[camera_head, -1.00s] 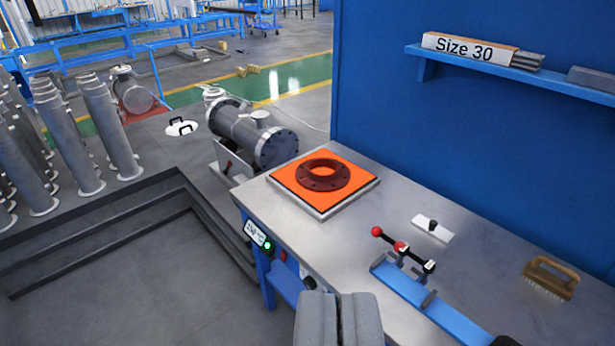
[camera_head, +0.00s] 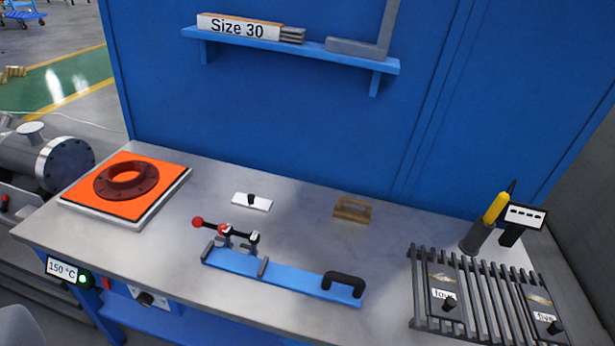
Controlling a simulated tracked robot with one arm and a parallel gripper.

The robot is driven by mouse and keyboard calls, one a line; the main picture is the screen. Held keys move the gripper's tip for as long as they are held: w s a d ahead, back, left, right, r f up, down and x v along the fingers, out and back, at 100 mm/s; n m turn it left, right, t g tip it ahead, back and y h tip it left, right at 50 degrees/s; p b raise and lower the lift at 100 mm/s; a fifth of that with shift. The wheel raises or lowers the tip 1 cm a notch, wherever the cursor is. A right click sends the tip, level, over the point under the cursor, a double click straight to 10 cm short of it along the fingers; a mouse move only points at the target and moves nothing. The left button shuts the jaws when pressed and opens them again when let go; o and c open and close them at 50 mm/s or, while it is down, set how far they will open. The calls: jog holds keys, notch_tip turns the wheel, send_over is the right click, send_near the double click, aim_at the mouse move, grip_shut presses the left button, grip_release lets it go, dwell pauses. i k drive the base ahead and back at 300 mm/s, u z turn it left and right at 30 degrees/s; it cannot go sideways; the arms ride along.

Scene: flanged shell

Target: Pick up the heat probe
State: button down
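What looks like the heat probe (camera_head: 495,208) has a yellow handle with a dark tip. It stands tilted in a dark grey cup (camera_head: 475,239) at the right back of the bench. A small black device with a white display (camera_head: 525,216) stands right beside it; the display text is too small to read. Only a grey rounded part of my gripper (camera_head: 18,328) shows at the bottom left corner, far from the probe. Its fingertips are cut off, so I cannot see its opening.
A dark flange (camera_head: 126,179) lies on an orange heating plate (camera_head: 80,204) at left, near a "150 °C" display (camera_head: 62,268). A blue clamp fixture (camera_head: 290,283), a brush (camera_head: 352,209), a white block (camera_head: 252,202) and a slatted rack (camera_head: 480,290) occupy the bench (camera_head: 180,262).

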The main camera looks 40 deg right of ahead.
aim_at(502, 198)
jog(key=z, duration=1.95)
jog(key=k, duration=0.6)
jog(key=z, duration=0.1)
jog(key=i, duration=0.75)
jog(key=z, duration=0.45)
jog(key=i, duration=1.1)
jog(key=z, duration=0.05)
